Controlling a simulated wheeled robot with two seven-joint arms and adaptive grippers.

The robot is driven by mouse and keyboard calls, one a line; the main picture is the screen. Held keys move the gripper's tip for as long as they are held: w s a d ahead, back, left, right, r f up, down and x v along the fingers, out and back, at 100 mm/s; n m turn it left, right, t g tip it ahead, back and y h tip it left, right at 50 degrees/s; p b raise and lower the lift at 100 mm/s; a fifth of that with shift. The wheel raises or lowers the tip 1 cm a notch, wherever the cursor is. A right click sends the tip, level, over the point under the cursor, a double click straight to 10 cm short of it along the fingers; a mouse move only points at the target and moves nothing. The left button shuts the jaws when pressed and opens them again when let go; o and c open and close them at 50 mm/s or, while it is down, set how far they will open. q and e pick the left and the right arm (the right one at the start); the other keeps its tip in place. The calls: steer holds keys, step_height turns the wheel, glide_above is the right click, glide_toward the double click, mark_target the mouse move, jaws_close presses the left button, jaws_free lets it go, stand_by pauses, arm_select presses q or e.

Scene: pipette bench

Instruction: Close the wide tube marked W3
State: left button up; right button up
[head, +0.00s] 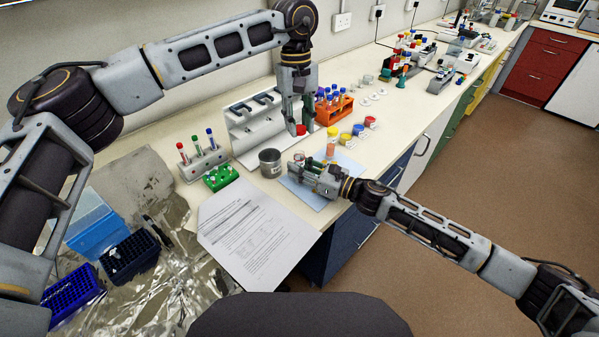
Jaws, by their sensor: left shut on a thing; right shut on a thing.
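My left gripper (303,126) points down over the bench, shut on a red cap (301,130). My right gripper (304,169) reaches in low over a pale blue mat (322,203). It is shut on a wide tube (299,157), of which only the pale upper part shows beside the fingers. The red cap is above this tube and apart from it. The fingers hide the tube's lower part, and no W3 mark can be read. Another wide tube with orange contents and a yellow cap (331,133) stands upright just right of the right gripper.
A grey pipette stand (244,137) and an orange rack (343,106) flank the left gripper. A metal beaker (270,162) stands left of the mat. Blue (358,130), yellow (346,138) and red (371,122) lidded pots stand right. A printed sheet (255,235) lies in front.

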stand_by(0.3)
arm_select(q)
steer(key=shift+f, duration=2.5)
steer(key=shift+f, duration=0.9)
steer(key=shift+f, duration=0.55)
steer(key=m+y, duration=0.1)
steer(key=m, duration=1.2)
steer(key=shift+d+m, duration=0.15)
steer(key=shift+m, duration=0.25)
